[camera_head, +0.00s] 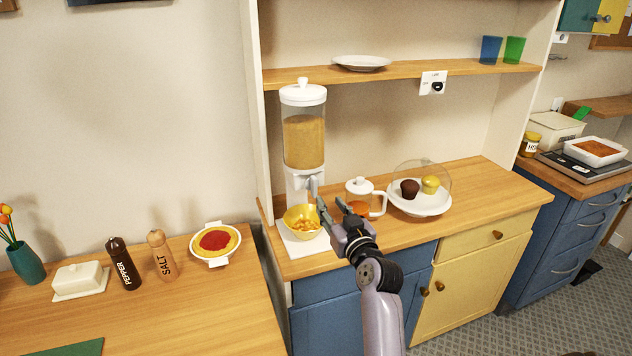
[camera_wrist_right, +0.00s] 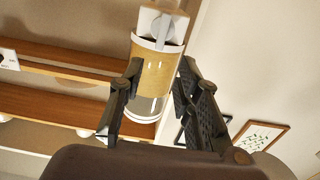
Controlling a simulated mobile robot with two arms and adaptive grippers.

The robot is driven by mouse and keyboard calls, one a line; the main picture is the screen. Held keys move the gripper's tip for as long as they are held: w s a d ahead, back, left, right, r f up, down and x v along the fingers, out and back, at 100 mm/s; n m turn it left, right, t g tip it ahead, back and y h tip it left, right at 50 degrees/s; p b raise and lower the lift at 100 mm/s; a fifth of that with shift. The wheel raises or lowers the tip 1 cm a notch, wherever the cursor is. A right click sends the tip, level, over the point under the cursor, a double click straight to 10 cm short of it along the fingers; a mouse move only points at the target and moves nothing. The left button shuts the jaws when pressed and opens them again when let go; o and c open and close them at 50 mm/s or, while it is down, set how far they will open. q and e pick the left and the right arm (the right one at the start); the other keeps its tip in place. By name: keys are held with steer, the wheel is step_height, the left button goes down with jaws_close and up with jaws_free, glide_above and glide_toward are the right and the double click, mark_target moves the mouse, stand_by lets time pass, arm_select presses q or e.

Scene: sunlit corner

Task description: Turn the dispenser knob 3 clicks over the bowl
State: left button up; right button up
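The dispenser (camera_head: 303,140) stands at the left of the wooden counter, a clear cylinder of tan contents under a white lid. Its grey knob (camera_head: 313,185) is low on the front, and it also shows in the wrist view (camera_wrist_right: 162,27), just past the fingertips. A yellow bowl (camera_head: 302,224) with orange pieces in it sits below on the dispenser's white base. My right gripper (camera_head: 327,206) is open and empty, in front of the dispenser near the knob and bowl. In the wrist view its two fingers (camera_wrist_right: 160,63) are apart. I cannot tell whether it touches the knob. My left gripper is out of view.
Further right is a white plate (camera_head: 420,205) with two muffins under a clear dome. A shelf (camera_head: 400,70) runs above. A lower table (camera_head: 180,310) lies at the left.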

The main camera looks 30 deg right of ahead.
mark_target(316, 183)
steer(key=p+x, duration=0.1)
steer(key=x, duration=1)
steer(key=shift+p, duration=0.35)
jaws_close()
